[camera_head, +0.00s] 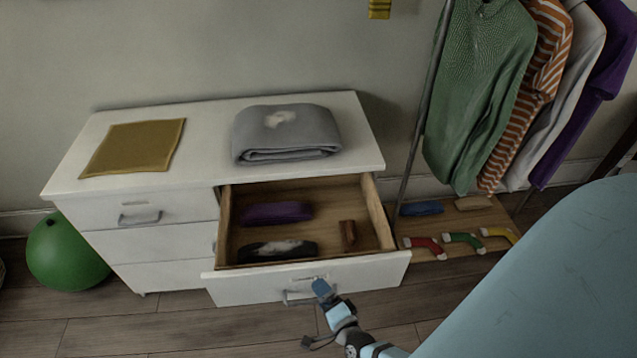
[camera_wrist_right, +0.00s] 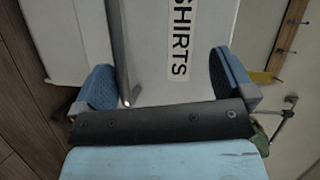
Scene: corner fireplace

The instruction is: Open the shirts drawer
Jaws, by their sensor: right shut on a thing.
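The shirts drawer (camera_head: 375,272) is the top right drawer of a white dresser (camera_head: 205,174) and is pulled well out, with its wooden inside showing. Its front fills the middle of the right wrist view and carries a label reading SHIRTS (camera_wrist_right: 180,40). The handle (camera_wrist_right: 117,50) shows between the fingers in the right wrist view, nearer the left finger. In the drawer lie a purple folded cloth (camera_head: 276,213), a dark patched one (camera_head: 278,251) and a small brown piece (camera_head: 348,233). My left gripper is not in view.
A grey folded cloth (camera_head: 285,143) and a mustard cloth (camera_head: 134,147) lie on the dresser top. A green ball (camera_head: 64,254) is at its left. A clothes rack with hanging garments (camera_head: 478,85) stands at right, with socks (camera_head: 463,241) on its low shelf. Floor in front is clear.

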